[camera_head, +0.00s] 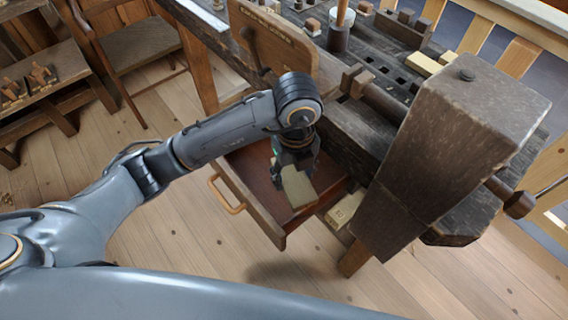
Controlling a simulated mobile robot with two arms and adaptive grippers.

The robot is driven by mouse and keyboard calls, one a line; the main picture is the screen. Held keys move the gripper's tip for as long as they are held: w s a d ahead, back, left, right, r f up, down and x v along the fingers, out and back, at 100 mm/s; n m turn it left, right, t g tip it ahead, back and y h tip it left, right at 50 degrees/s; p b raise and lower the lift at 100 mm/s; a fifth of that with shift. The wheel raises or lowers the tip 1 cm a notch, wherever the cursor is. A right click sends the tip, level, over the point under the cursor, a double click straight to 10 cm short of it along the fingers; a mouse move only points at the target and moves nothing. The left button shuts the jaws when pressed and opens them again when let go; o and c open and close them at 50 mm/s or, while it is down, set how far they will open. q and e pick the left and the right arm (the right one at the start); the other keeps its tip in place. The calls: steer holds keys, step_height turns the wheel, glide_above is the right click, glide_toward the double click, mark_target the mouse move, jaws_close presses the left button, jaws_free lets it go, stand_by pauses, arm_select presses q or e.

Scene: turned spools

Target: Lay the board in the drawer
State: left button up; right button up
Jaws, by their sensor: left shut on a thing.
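The board (298,188) is a flat olive-tan piece with straight edges. My left gripper (293,166) points down over the open drawer and is shut on the board. The board is over the drawer's inside; I cannot tell whether it touches the drawer floor. The drawer (246,198) is pulled out from under the workbench, with a reddish-brown inside and a pale loop handle on its front. My wrist hides part of the drawer's back. My right gripper is not in view.
The dark workbench (343,122) stands over the drawer, with a large wooden vise jaw (445,150) to the right. A brown lettered panel (275,42) stands at the bench edge. A pale block (344,208) is right of the drawer. Left of the drawer, plank floor is clear.

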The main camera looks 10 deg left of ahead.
arm_select(q)
steer(key=n, duration=0.1)
steer(key=d+f+n, duration=0.1)
steer(key=shift+n, duration=0.3)
steer(key=shift+w+f+n, duration=0.1)
steer(key=shift+f+n, duration=0.05)
steer(key=shift+n, duration=0.15)
steer(key=w+a+f, duration=0.4)
steer(key=w+a, duration=0.2)
steer(key=a, duration=0.1)
glide_above(268, 172)
steer(key=f, duration=0.5)
steer(key=shift+s+d, duration=0.25)
steer(key=shift+w+a+f+b, duration=0.15)
steer(key=shift+f+b, duration=0.05)
steer(key=shift+f, duration=0.75)
steer(key=shift+w+a+f+b, duration=0.1)
steer(key=shift+f+b, duration=0.05)
steer(key=shift+f, duration=0.8)
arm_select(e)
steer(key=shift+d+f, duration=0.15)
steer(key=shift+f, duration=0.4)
arm_select(q)
steer(key=shift+f, duration=0.15)
steer(key=o, duration=1.2)
steer(key=shift+c, duration=0.2)
